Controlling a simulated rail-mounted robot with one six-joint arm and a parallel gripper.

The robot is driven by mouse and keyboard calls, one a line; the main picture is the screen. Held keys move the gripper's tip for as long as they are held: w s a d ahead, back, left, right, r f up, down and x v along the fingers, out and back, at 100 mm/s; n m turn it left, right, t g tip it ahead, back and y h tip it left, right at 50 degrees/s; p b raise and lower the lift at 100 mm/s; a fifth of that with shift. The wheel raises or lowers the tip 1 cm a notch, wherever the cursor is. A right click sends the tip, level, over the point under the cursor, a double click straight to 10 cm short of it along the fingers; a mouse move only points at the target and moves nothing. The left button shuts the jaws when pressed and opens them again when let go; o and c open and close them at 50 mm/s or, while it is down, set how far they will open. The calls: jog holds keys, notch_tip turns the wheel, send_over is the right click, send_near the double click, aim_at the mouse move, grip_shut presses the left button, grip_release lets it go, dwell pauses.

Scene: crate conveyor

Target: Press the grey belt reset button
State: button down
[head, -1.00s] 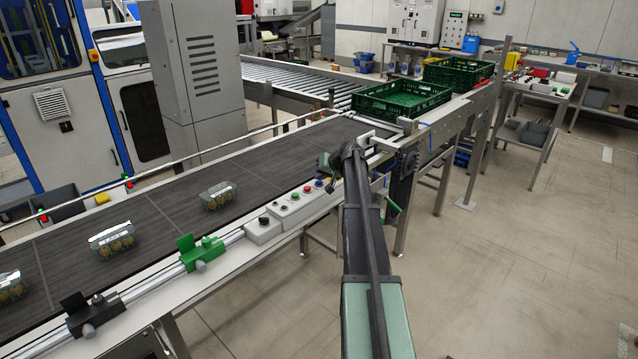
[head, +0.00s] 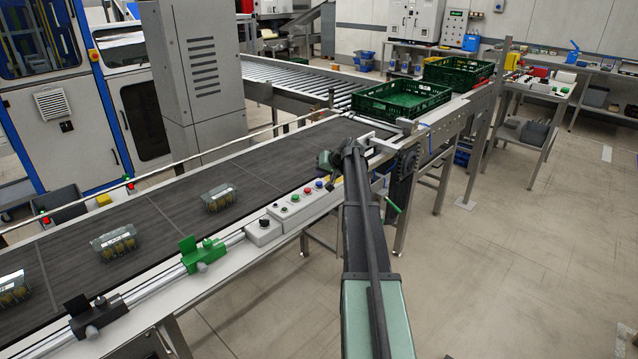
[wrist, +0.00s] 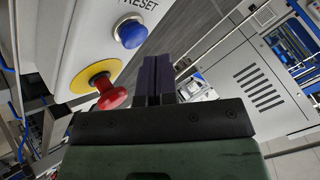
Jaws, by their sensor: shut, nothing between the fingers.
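In the wrist view a round blue button (wrist: 130,33) sits on a light grey panel, with the word RESET printed beside it; no grey button shows there. The panel is the long control box (head: 297,207) on the near side of the conveyor in the head view, where the blue button (head: 319,184) also shows. My gripper (wrist: 158,60) is shut and empty, its dark fingertips just right of and below the blue button in the wrist view. I cannot tell how far they are from the panel. In the head view the fingertips are hidden behind my arm.
A red mushroom button (wrist: 112,96) on a yellow plate lies close to my fingers. Clear punnets (head: 218,198) lie on the dark belt (head: 165,220). A green crate (head: 400,112) stands at the belt's far end. Green stop bracket (head: 203,253) is on the near rail.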

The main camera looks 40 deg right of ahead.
aim_at(320, 182)
jog(key=shift+r+p, duration=2.55)
jog(key=shift+r, duration=0.1)
jog(key=shift+f, duration=0.15)
jog(key=s+a+f+n+g, duration=0.1)
jog(key=s+a+n+g, duration=0.1)
jog(key=s+a, duration=0.8)
jog(key=s+a+f+n+g+h, duration=0.1)
jog(key=s+a+g, duration=0.3)
jog(key=s+a, duration=0.7)
jog(key=s+a+f+n+g+h, duration=0.1)
jog(key=s+a+f+n+g, duration=0.2)
jog(key=s+a, duration=0.8)
jog(key=a, duration=1.6)
jog(key=shift+a, duration=0.2)
jog(key=shift+s+f, duration=0.1)
